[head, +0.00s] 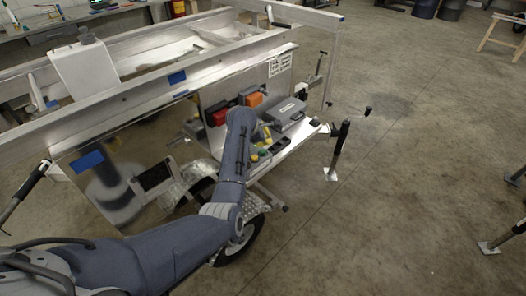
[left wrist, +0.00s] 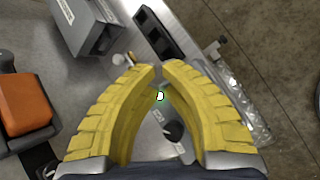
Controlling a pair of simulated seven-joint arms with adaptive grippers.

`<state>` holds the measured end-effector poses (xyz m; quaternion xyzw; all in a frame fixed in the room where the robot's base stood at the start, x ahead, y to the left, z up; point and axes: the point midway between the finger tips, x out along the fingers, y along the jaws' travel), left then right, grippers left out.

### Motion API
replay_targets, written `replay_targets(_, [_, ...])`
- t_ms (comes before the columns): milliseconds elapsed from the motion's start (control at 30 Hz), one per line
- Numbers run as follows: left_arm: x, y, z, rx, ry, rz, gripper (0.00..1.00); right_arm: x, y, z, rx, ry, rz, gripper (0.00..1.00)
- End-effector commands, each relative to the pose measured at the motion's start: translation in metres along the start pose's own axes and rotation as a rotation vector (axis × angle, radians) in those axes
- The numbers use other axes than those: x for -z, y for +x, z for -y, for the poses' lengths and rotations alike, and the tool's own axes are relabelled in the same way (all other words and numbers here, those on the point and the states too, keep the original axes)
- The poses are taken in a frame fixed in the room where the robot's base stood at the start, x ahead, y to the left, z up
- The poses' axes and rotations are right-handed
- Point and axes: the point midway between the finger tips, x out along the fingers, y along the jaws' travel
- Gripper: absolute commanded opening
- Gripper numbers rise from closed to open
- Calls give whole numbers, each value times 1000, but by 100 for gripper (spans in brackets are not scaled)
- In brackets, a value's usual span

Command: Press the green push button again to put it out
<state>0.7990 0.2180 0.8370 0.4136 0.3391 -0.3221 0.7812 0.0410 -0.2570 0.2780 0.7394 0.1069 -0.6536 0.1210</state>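The green push button (left wrist: 160,97) shows in the left wrist view as a small bright spot with a green glow, on a metal panel. It appears lit. The two yellow curved fingers of my left gripper (left wrist: 159,66) bow around it in the picture, their tips drawn close together with a narrow gap and nothing held. I see the button between the fingers, below the tips; I cannot tell whether anything touches it. In the head view my left arm reaches to the trailer's side shelf and partly hides the gripper and the controls. My right gripper is in neither view.
A black knob (left wrist: 174,131) sits beside the button. A black socket strip (left wrist: 160,40), a grey box (left wrist: 92,22) and an orange box (left wrist: 25,100) stand around it. The aluminium trailer (head: 115,117) fills the left; open floor (head: 420,130) lies right.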

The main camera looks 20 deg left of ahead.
Motion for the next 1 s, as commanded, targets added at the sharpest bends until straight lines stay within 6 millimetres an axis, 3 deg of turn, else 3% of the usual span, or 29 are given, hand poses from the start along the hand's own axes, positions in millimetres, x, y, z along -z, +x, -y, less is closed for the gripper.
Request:
replay_targets(400, [-15, -25, -14, -1, 0, 1, 0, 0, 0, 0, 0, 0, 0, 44])
replay_targets(1000, [-16, -29, -15, 0, 0, 0, 0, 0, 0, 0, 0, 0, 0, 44])
